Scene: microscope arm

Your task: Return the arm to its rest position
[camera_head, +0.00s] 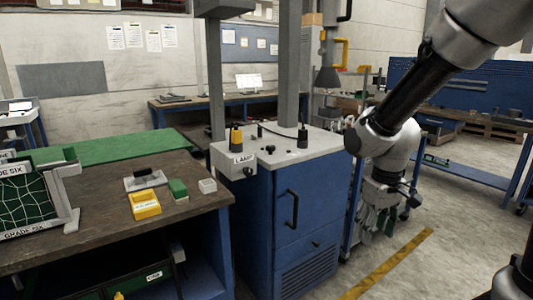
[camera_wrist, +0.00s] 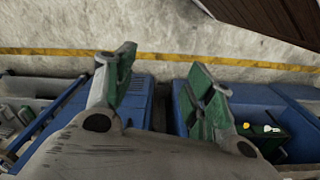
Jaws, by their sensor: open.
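My gripper (camera_head: 377,220) hangs at the right in the head view, pointing down beside the blue cabinet. In the wrist view my gripper (camera_wrist: 165,95) has its two green-padded fingers spread wide apart, with nothing between them. The pale floor and a yellow line show beyond the fingertips. My arm comes down from the upper right of the head view, bent at the elbow.
The blue cabinet (camera_head: 290,220) with a grey top stands left of my gripper. A workbench (camera_head: 95,222) at the left holds a yellow tray (camera_head: 145,205), a green block (camera_head: 178,188) and a netted frame (camera_head: 30,205). A yellow floor line (camera_head: 390,265) crosses clear floor at the right.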

